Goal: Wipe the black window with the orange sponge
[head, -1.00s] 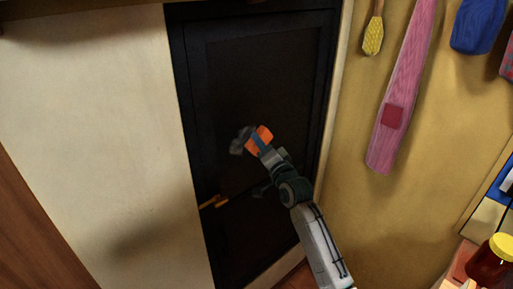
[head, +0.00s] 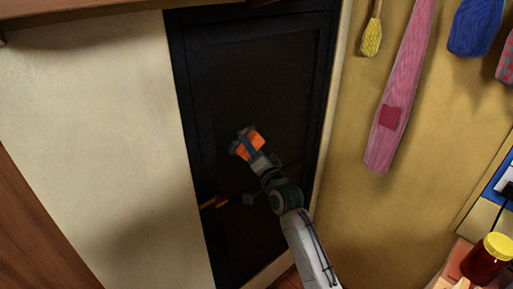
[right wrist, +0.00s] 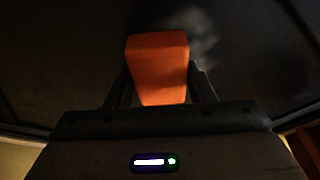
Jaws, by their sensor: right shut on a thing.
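The black window (head: 260,85) is a tall dark panel in a black frame, in the middle of the head view. My right gripper (head: 249,147) is shut on the orange sponge (head: 257,137) in front of the panel. In the right wrist view the sponge (right wrist: 158,62) stands upright between the fingers (right wrist: 160,88). A pale grey smudge (right wrist: 203,42) shows on the dark surface beside and behind it. In the head view the sponge covers most of the smudge. I cannot tell whether the sponge touches the window. My left gripper is not in view.
An orange-brown handle (head: 214,202) sits low on the dark panel. A cream wall (head: 90,120) lies left. A yellow wall (head: 350,140) at right bears a pink hanging cloth (head: 400,85) and a yellow brush (head: 372,38). A jar (head: 487,260) stands at lower right.

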